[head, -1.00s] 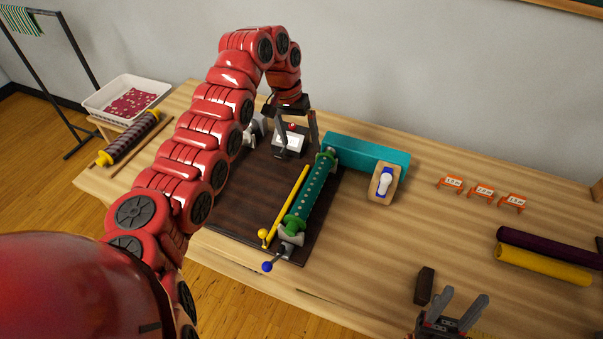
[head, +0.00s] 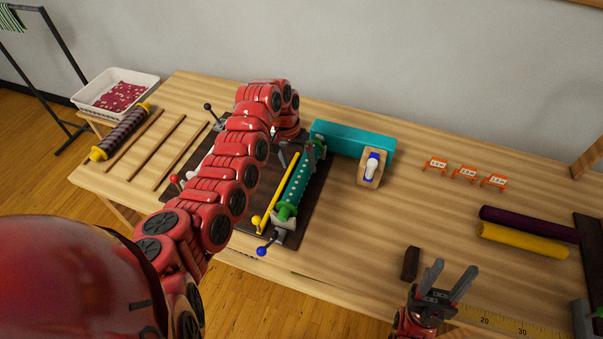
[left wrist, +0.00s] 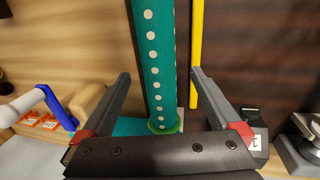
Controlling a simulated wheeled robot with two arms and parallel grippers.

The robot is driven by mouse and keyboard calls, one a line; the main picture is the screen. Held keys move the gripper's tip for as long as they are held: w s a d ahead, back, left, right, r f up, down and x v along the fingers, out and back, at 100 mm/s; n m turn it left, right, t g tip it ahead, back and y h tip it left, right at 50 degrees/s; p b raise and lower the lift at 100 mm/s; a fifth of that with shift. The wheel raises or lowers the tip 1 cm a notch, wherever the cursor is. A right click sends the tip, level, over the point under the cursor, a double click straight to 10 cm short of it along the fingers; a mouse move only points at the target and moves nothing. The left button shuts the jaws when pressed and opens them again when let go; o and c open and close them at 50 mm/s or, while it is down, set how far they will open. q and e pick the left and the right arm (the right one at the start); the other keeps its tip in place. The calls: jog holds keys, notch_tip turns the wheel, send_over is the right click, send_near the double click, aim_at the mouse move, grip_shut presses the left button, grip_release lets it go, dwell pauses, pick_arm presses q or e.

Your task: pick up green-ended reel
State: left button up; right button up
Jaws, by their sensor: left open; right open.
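The green-ended reel (head: 297,185) is wound with dotted teal cloth and lies across a dark brown board (head: 315,205), held in grey supports. Its near green end (head: 286,211) shows in the head view. My left gripper (head: 294,160) is open over the far part of the reel, partly hidden by my own arm. In the left wrist view, the reel (left wrist: 157,55) runs between the open fingers of the left gripper (left wrist: 160,76), with no visible grip on it. My right gripper (head: 453,268) is open and empty at the front right of the table.
A yellow bar (head: 276,194) runs close beside the reel. A teal block (head: 352,139) and a wooden holder with a white-and-blue item (head: 371,168) stand right of it. A brown-wound, yellow-ended reel (head: 122,132) lies far left.

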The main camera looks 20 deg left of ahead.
aim_at(300, 170)
pick_arm(q)
jog(key=f, duration=0.1)
jog(key=f+p, duration=0.1)
jog(key=f, duration=0.1)
jog(key=shift+s+d, duration=0.15)
jog(key=shift+d, duration=0.25)
jog(key=shift+f, duration=0.4)
grip_shut()
